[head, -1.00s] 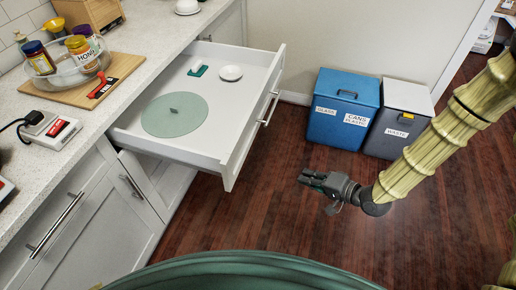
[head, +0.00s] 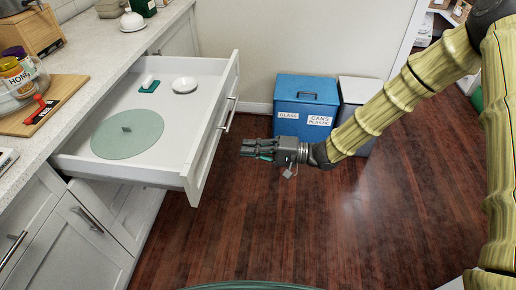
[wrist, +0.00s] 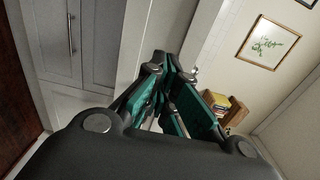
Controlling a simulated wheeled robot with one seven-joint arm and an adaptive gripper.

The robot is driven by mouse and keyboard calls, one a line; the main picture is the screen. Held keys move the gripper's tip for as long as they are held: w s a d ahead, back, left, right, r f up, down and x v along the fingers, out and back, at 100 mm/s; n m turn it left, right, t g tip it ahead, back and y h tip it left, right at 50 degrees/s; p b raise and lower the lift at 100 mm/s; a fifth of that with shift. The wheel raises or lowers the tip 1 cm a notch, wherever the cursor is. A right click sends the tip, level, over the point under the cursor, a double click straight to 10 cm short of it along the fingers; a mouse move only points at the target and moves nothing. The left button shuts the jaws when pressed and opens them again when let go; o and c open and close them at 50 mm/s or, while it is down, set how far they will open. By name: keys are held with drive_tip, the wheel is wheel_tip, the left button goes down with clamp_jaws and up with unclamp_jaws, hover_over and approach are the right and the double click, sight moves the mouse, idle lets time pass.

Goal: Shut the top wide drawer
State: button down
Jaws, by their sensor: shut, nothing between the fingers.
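The top wide drawer is pulled far out from under the counter, and its white front (head: 214,130) with a metal handle (head: 229,114) faces right. Inside lie a round green lid (head: 128,136), a small white dish (head: 184,85) and a green item with a white piece on it (head: 149,86). My gripper (head: 246,149) is shut and empty. In the head view it appears to the right of the drawer front, pointing left, with a gap between them. In the wrist view its teal-padded fingers (wrist: 170,75) fill the middle.
A blue recycling bin (head: 305,108) and a grey bin (head: 355,100) stand by the wall behind my arm. The counter (head: 90,60) holds a cutting board (head: 50,100) with jars. The wooden floor (head: 250,230) in front is clear.

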sight(210, 145)
drive_tip(key=a, duration=0.9)
drive_tip(key=shift+w, duration=0.15)
